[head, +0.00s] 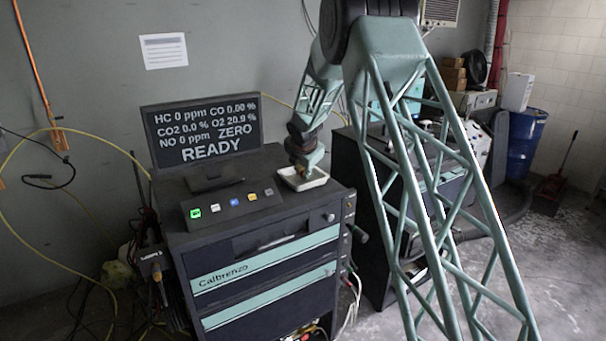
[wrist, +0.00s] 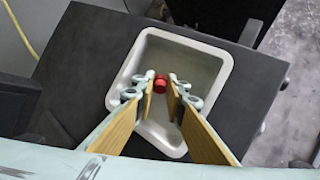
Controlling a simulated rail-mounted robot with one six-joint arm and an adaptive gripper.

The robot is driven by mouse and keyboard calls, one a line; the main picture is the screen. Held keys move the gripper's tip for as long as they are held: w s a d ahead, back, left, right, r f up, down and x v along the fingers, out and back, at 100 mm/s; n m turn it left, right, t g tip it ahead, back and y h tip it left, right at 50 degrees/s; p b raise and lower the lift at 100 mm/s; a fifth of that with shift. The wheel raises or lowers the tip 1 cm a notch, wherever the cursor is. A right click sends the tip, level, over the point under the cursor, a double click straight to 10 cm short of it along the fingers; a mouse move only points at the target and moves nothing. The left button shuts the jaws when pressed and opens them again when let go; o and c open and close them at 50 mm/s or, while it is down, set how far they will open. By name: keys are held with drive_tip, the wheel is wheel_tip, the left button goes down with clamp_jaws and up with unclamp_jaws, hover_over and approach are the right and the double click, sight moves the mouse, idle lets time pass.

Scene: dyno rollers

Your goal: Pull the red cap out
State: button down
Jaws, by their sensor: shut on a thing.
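The red cap (wrist: 160,86) shows in the wrist view as a small round red piece between my fingertips. My gripper (wrist: 162,80) is shut on it, with a wood-coloured pad on each finger. The cap is over the white tray (wrist: 214,49); I cannot tell whether it touches the tray floor. In the head view my gripper (head: 304,174) reaches down into the tray (head: 319,184) on top of the dark cabinet. The cap cannot be made out there.
The tray sits at the right of the cabinet (head: 255,248) top. A button panel (head: 232,203) and a display reading READY (head: 203,131) stand to its left. Fittings and hoses line the cabinet's right side. A second dark cabinet (head: 352,185) stands close behind on the right.

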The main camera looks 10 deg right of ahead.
drive_tip(key=c, duration=2.5)
unclamp_jaws()
drive_tip(key=shift+c, duration=0.2)
drive_tip(key=shift+r, duration=0.15)
